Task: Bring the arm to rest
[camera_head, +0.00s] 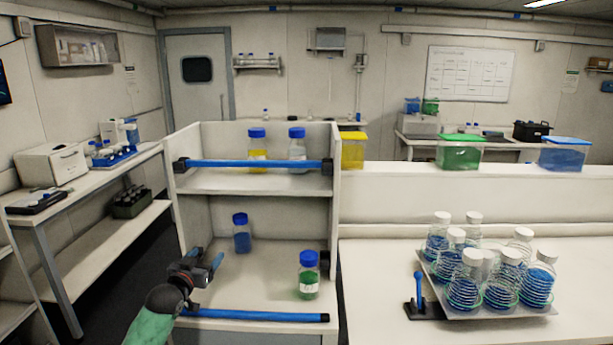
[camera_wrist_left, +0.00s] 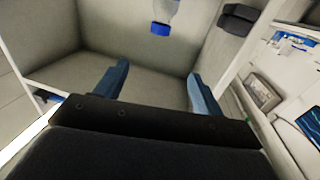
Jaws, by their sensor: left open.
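My left gripper (camera_head: 205,265) is in front of the lower left part of the white shelf unit (camera_head: 254,182) in the head view. Its two blue fingers stand apart with nothing between them in the left wrist view (camera_wrist_left: 157,88). A blue-capped bottle with blue liquid (camera_head: 241,236) stands on the lower shelf behind and to the right of the gripper. That bottle's cap appears to be the one at the top of the left wrist view (camera_wrist_left: 160,28). My right gripper is in neither view.
A green bottle (camera_head: 308,278) stands at the lower shelf's front right. Blue bars (camera_head: 255,315) cross both shelf fronts. Yellow and clear bottles (camera_head: 297,146) stand on the upper shelf. A rack of several white-capped flasks (camera_head: 480,310) sits on the right bench.

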